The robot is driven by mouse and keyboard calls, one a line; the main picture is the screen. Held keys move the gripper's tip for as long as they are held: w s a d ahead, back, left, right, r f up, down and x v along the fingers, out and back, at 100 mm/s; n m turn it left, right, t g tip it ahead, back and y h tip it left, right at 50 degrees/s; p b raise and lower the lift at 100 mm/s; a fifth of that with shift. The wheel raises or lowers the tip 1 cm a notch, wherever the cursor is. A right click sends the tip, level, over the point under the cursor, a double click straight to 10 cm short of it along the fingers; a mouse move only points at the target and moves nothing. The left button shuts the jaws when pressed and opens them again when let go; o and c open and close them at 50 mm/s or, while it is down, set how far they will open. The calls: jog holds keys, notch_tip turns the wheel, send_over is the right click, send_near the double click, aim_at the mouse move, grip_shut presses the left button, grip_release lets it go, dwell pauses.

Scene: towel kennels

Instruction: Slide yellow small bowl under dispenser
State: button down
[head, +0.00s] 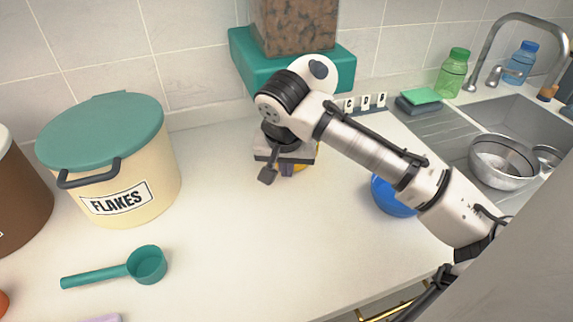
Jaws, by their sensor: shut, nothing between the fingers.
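The dispenser has a teal body (340,72) against the back wall, with a clear hopper of brown pellets (293,22) above it. My arm hides much of its lower front. My gripper (268,176) points down at the counter in front of the dispenser. It is shut with nothing in it. A small patch of the yellow bowl (304,167) shows just right of and behind the gripper. The rest of the bowl is hidden, so I cannot tell whether they touch or how far under the dispenser it is.
A blue bowl (388,197) sits right, partly behind my arm. A FLAKES bin (112,180) and teal scoop (148,264) are left. A metal bowl (500,160) is by the sink (515,105). The counter's front middle (250,240) is clear.

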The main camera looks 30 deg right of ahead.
jog(key=shift+w+d, duration=0.7)
jog(key=shift+w, duration=0.1)
